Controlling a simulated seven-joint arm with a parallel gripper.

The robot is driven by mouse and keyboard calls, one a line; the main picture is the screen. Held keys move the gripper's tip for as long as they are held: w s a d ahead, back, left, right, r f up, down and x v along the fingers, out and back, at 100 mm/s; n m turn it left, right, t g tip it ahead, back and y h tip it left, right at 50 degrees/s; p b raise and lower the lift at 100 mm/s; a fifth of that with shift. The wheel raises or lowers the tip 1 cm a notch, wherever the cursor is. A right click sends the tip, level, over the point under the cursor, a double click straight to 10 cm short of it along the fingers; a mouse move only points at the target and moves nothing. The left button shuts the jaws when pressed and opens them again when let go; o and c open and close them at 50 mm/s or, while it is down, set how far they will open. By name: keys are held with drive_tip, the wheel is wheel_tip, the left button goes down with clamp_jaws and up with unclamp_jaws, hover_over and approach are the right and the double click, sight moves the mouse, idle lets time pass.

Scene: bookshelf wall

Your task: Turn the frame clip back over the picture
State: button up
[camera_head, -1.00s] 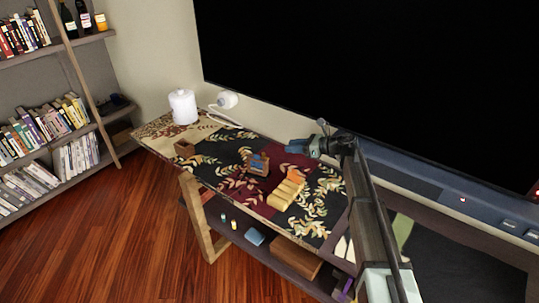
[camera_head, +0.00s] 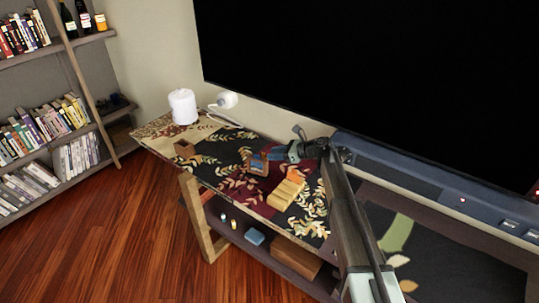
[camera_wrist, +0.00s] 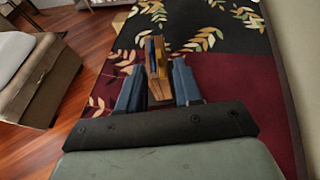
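The picture frame (camera_head: 257,166) is small, with a brown wooden edge and a blue face, and stands on the patterned cloth of the table. In the wrist view the frame (camera_wrist: 157,66) is seen nearly edge-on, ahead of and partly between my fingers. My gripper (camera_head: 272,155) reaches in from the right, close to the frame. In the wrist view my gripper (camera_wrist: 157,70) is open, with a finger on each side of the frame. I cannot tell whether either finger touches it. The frame clip cannot be made out.
A yellow slatted object (camera_head: 286,192) lies just right of the frame. A large black screen (camera_head: 380,80) is behind the table. Dark cloth left of the frame is clear.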

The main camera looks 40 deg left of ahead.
drive_tip(key=shift+x, duration=1.5)
drive_tip(key=shift+c, duration=0.2)
clamp_jaws()
